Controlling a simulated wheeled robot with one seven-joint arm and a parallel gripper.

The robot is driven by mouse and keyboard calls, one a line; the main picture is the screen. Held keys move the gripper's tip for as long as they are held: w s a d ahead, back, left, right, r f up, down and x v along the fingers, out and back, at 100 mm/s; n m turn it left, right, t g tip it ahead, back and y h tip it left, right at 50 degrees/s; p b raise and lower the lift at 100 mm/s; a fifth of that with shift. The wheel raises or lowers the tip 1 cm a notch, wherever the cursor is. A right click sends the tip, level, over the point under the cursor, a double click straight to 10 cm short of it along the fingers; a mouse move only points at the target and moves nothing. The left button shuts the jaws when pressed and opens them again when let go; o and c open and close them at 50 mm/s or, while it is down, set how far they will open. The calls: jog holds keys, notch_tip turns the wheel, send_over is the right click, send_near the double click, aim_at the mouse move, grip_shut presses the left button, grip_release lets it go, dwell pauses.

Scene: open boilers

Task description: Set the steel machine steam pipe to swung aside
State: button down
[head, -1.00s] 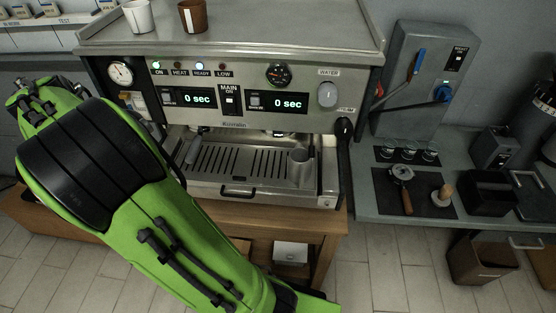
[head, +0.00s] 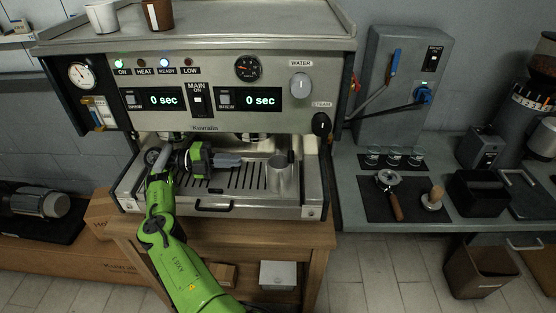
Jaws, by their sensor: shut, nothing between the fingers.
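The steel machine (head: 205,130) stands on a wooden stand. Its black steam knob (head: 321,124) is on the front panel's right side, beside the STEAM label. A short dark piece, which looks like the steam pipe (head: 291,157), shows at the right rim of the steel pitcher (head: 279,178). The rest of the pipe is hard to make out, and I cannot tell its exact angle. My gripper (head: 240,160) is shut and empty, over the drip tray (head: 213,206) and under the machine's front. Its fingers point right, left of the pitcher and apart from the pipe.
A wall box (head: 400,85) with blue-handled levers stands right of the machine. Small glasses (head: 394,156), a portafilter (head: 389,183) and a tamper (head: 432,198) are on the right counter. Two cups, one white (head: 101,16), one brown (head: 158,13), stand on the machine top.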

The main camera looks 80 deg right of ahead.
jog(key=w+m, duration=0.2)
jog(key=p, duration=0.1)
send_near(291, 141)
jog(key=s+f, duration=0.1)
jog(key=s, duration=0.1)
jog(key=s+a+f, duration=0.2)
jog(key=s, duration=0.1)
jog(key=shift+s+a, duration=0.25)
jog(key=shift+s, duration=0.15)
jog(key=shift+s+d, duration=0.15)
jog(key=shift+s, duration=0.35)
jog(key=shift+d+f, duration=0.1)
